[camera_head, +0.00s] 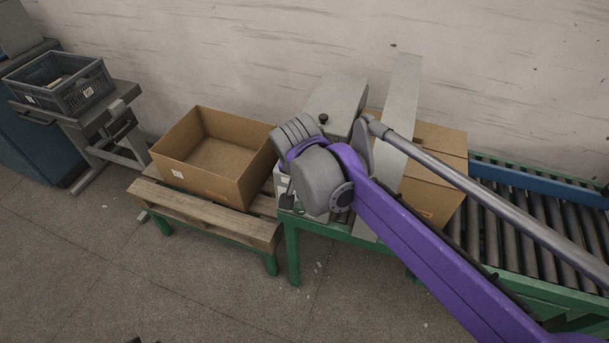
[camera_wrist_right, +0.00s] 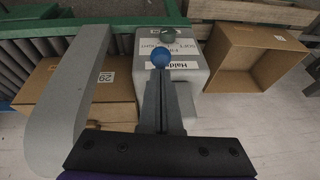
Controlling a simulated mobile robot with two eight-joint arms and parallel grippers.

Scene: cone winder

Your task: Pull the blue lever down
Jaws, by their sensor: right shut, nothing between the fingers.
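In the right wrist view, the blue ball knob (camera_wrist_right: 161,58) of the lever shows just beyond my right fingertips, in front of the light grey machine (camera_wrist_right: 190,85) with printed labels. My right gripper (camera_wrist_right: 159,76) is shut and empty, its fingers together and pointing at the knob. I cannot tell whether the tips touch it. The lever's shaft is hidden. In the head view my purple right arm covers much of the machine (camera_head: 338,94) and hides the blue lever. My left gripper is out of view.
An open cardboard box (camera_head: 176,176) stands on a wooden pallet (camera_head: 205,212) left of the machine. A grey upright plate (camera_head: 405,85) and a closed carton (camera_head: 436,180) stand to its right, by a roller conveyor (camera_head: 520,250). A grey crate (camera_head: 75,98) is far left.

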